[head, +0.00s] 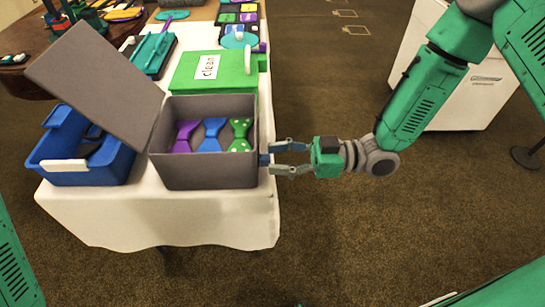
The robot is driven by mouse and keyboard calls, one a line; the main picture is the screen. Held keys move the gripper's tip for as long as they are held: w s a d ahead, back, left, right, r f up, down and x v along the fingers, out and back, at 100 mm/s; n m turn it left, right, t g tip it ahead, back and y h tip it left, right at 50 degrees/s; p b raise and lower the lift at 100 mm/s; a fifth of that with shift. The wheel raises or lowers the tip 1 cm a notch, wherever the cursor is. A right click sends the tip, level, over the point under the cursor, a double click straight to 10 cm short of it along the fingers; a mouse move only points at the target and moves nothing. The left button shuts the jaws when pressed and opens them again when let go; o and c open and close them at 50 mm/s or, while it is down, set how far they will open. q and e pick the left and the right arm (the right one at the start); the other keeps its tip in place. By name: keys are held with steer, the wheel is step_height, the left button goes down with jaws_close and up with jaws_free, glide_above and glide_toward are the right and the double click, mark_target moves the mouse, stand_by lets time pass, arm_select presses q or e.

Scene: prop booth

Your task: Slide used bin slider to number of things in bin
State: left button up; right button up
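A grey bin (208,176) with its lid (95,75) tilted open to the left stands at the table's front right. Inside lie a purple bow tie (184,137), a blue bow tie (211,135) and a green dotted bow tie (239,136). A small blue piece, apparently the slider (264,160), shows on the bin's right side. My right gripper (272,158) points left at it, its fingers apart above and below. I cannot tell whether the fingertips touch it. My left gripper is out of view.
A green box (185,72) labelled "clean" stands behind the grey bin. A blue bin (70,172) stands to its left. Several coloured items lie farther back on the white tablecloth (150,222). The carpet right of the table is clear, with a white cabinet (460,90) beyond.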

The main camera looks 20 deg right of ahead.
steer(key=shift+w+a, duration=0.1)
steer(key=shift+a, duration=0.55)
steer(key=shift+c, duration=0.8)
steer(key=shift+a, duration=0.15)
jaws_close()
steer(key=shift+w+d, duration=0.25)
steer(key=shift+w, duration=0.1)
steer(key=w, duration=0.2)
steer(key=w+d+b, duration=0.1)
steer(key=w, duration=0.2)
steer(key=w+d+b, duration=0.1)
steer(key=w, duration=0.1)
steer(key=shift+w+d+f, duration=0.1)
steer(key=shift+w+d, duration=0.15)
steer(key=shift+w, duration=0.15)
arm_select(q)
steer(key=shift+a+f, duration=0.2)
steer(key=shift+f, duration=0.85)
